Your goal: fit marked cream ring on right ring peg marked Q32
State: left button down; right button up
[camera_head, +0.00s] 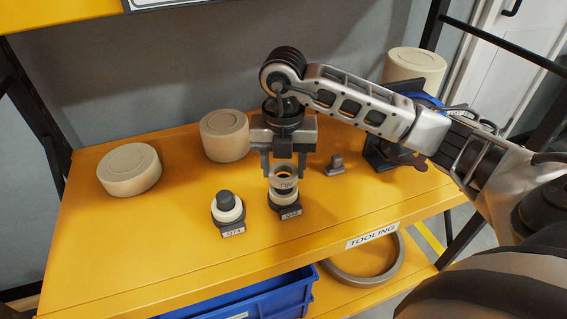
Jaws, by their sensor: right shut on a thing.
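My right gripper (285,172) points down over the shelf, shut on a small cream ring (283,172) with a dark marking on its front. The right ring peg (286,207) stands directly below; its black base has a label that seems to read Q32. Dark peg shows just under the held ring, with a cream band lower down near the base. I cannot tell whether the ring is around the peg top or just above it. The left ring peg (226,199) has a dark knob, a cream ring low around it and a label like Q14. My left gripper is not in view.
Cream cylinders stand behind (224,136) and at left (129,169); another is at back right (414,68). A small grey piece (335,166) lies right of the gripper. A blue and black device is under my right arm. The yellow shelf's (110,250) front left is clear.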

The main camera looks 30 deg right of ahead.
jog(key=shift+f+b, duration=0.9)
jog(key=shift+f, duration=0.4)
jog(key=o, duration=1)
jog(key=shift+o, duration=0.2)
jog(key=shift+r, duration=0.1)
notch_tip(320, 180, up, 6)
jog(key=p, duration=0.5)
jog(key=shift+r, duration=0.15)
jog(key=shift+r+p, duration=0.3)
jog(key=shift+r, duration=0.1)
jog(key=shift+f, duration=0.1)
